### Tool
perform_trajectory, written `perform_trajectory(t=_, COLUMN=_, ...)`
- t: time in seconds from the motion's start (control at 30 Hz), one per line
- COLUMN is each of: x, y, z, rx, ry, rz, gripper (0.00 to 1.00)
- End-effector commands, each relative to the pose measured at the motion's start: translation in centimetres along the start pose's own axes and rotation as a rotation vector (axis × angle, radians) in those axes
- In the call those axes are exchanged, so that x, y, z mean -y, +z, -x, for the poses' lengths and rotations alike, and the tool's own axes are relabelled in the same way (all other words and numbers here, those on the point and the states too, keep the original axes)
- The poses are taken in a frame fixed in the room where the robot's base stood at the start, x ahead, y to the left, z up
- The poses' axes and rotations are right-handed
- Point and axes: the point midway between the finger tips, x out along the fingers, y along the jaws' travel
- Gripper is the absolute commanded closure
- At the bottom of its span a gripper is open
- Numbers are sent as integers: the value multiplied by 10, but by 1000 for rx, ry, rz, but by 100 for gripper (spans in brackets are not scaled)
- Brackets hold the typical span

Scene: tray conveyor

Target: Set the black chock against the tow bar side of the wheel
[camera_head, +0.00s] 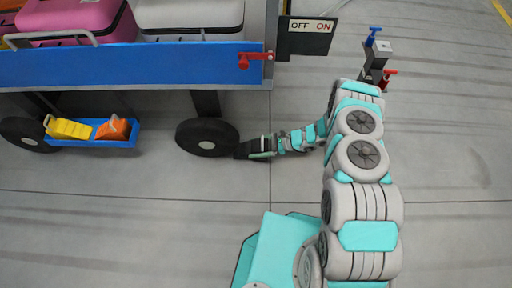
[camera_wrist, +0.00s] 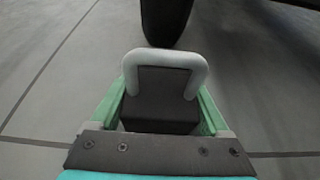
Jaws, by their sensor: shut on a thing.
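My gripper (camera_head: 262,147) is shut on the black chock (camera_head: 245,151) low by the floor. In the wrist view the chock (camera_wrist: 158,112) sits between the green fingers of my gripper (camera_wrist: 161,105), with its grey handle standing up at the far end. The black wheel (camera_head: 207,137) with a grey hub is just left of the chock, and shows ahead of it in the wrist view (camera_wrist: 165,22). The chock is on the wheel's right side, the same side as the tow bar (camera_head: 377,62). I cannot tell whether chock and wheel touch, or whether the chock rests on the floor.
The blue cart (camera_head: 130,66) carries pink and grey suitcases above the wheel. A blue tray (camera_head: 95,140) under it holds a yellow chock (camera_head: 69,128) and an orange chock (camera_head: 113,128). A red lever (camera_head: 256,60) and an OFF/ON plate (camera_head: 306,38) are at its right end. Floor in front is clear.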

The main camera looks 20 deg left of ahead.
Motion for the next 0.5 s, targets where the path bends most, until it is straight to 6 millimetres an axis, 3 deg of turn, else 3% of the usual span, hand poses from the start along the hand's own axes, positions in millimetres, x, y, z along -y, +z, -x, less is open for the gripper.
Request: perform_trajectory(t=0.5, x=0, y=-7, z=-3, rx=2, ry=0, rz=2, gripper=100)
